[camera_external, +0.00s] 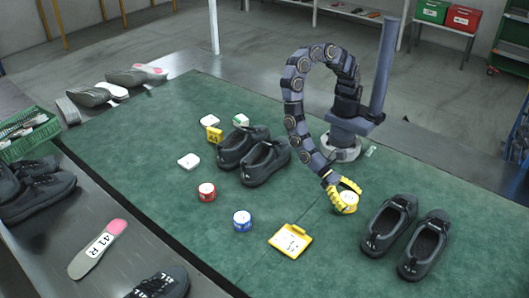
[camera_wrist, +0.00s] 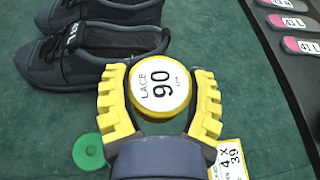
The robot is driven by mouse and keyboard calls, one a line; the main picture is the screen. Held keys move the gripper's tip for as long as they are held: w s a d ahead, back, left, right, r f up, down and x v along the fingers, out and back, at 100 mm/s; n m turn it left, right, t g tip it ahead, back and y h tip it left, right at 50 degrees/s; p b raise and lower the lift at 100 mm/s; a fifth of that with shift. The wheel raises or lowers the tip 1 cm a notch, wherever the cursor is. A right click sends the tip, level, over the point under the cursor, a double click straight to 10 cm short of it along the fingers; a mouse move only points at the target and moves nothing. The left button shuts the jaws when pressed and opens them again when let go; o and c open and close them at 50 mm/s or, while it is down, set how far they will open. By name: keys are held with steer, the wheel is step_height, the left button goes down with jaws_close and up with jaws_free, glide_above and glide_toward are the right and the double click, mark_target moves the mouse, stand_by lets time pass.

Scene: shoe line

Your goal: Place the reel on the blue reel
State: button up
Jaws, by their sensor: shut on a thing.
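My gripper (camera_external: 345,190) has yellow ribbed fingers and is shut on a yellow reel (camera_external: 348,203) with a white top. In the wrist view the reel (camera_wrist: 160,88) reads "LACE 90 cm" and sits between the two fingers (camera_wrist: 160,75), label facing the camera. I cannot tell whether it touches the green mat. The blue reel (camera_external: 242,221), with a white top, stands upright on the mat to the left of my gripper. It does not show in the wrist view.
A red reel (camera_external: 207,192) stands left of the blue reel. A yellow tag card (camera_external: 290,240) lies between the blue reel and my gripper. Dark shoe pairs stand at the right (camera_external: 408,237) and behind (camera_external: 253,155). A green disc (camera_wrist: 88,152) lies near my left finger.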

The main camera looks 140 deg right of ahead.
steer(key=w+d+r+m+t+h, duration=0.1)
steer(key=d+r+m+t, duration=0.15)
steer(key=d, duration=1.05)
steer(key=w+d+r+m+t+h, duration=0.1)
steer(key=w+d+m+t, duration=0.15)
steer(key=d, duration=1.05)
glide_above(243, 218)
steer(key=s, duration=0.1)
step_height(243, 218, down, 8)
steer(key=shift+d+f, duration=0.1)
steer(key=shift+w+f, duration=0.55)
steer(key=shift+f, duration=1.55)
steer(key=shift+f, duration=0.2)
steer(key=o, duration=1.1)
